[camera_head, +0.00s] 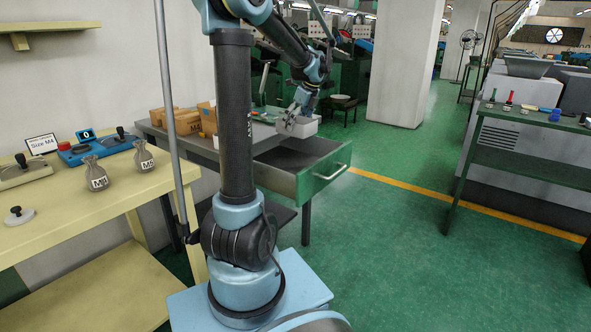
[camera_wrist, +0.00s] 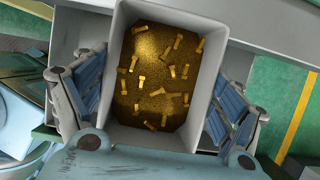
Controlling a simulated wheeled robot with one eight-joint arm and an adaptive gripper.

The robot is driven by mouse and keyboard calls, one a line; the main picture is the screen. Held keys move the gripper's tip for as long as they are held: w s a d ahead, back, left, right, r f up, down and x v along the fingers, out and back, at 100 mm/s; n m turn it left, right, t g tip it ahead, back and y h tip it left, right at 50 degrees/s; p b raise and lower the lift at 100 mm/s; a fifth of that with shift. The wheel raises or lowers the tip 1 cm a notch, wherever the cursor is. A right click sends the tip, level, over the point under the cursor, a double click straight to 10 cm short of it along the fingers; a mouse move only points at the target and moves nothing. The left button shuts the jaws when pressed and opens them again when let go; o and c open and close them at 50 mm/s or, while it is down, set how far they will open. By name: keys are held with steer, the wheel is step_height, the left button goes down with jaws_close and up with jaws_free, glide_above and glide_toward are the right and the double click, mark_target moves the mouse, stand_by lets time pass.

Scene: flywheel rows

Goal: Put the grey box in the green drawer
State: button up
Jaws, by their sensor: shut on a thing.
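The grey box (camera_head: 305,127) is an open-topped bin. In the wrist view the grey box (camera_wrist: 122,28) is seen from above, with many small brass-coloured bolts lying in it. My gripper (camera_head: 294,117) is shut on the box, with a blue-grey finger on each side of it in the wrist view (camera_wrist: 160,95). The green drawer (camera_head: 322,172) is pulled out from the grey table, with a green front, a light handle and a dark interior. The box is held upright above the rear part of the drawer, near the table edge. The drawer's far inside is partly hidden.
Cardboard boxes (camera_head: 184,121) stand on the grey table (camera_head: 262,134). A yellow workbench (camera_head: 110,185) at the left carries two labelled sacks (camera_head: 95,174) and a blue scale (camera_head: 95,149). A green table (camera_head: 535,118) stands at the right. The green floor beyond the drawer is clear.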

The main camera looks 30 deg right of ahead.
step_height(320, 180, down, 17)
steer(key=shift+f, duration=0.1)
stand_by(0.8)
steer(key=o, duration=1.7)
steer(key=shift+f, duration=0.1)
